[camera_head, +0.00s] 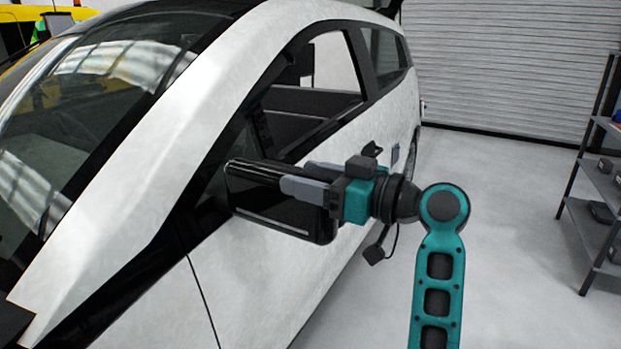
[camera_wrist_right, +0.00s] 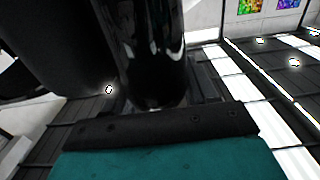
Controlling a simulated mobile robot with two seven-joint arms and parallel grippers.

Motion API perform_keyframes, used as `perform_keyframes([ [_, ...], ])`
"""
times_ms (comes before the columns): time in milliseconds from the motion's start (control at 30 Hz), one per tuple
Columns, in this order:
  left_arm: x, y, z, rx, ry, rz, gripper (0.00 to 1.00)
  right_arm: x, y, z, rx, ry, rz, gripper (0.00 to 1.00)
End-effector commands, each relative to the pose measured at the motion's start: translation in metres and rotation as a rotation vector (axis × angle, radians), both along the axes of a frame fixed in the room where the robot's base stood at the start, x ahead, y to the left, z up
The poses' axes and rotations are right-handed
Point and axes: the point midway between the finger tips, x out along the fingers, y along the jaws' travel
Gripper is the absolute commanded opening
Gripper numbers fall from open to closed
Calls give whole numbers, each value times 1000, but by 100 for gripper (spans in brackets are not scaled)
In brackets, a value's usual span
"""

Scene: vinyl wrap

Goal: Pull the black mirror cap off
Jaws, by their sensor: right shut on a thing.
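The glossy black mirror cap (camera_head: 268,203) is at the side mirror by the front side window of the white car (camera_head: 225,95). My right gripper (camera_head: 305,182) reaches in from the right, with its grey fingers on either side of the cap's outer end, shut on it. In the right wrist view the cap (camera_wrist_right: 147,50) fills the upper middle as a shiny black shape. I cannot tell from these frames whether the cap is still seated on the mirror. My left gripper is not in view.
A grey metal shelf (camera_head: 598,172) with boxes stands at the right. A closed roller door (camera_head: 510,65) is at the back. The pale floor (camera_head: 510,200) between car and shelf is clear. A yellow vehicle (camera_head: 22,15) shows at the far left.

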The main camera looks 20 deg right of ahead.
Motion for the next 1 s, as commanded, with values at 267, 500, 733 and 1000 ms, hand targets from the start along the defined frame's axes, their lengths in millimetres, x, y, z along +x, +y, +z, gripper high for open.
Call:
perform_keyframes([
  [267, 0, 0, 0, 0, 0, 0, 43, 0, 0, 0, 0, 0, 0, 21],
  [500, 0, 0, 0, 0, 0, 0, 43, -1, 1, 0, -1, 1, 0, 21],
  [733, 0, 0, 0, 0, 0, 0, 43, -3, 4, 0, -1, -1, 0, 21],
  [1000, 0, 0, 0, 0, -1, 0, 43, -6, 7, 0, -1, -1, 0, 21],
])
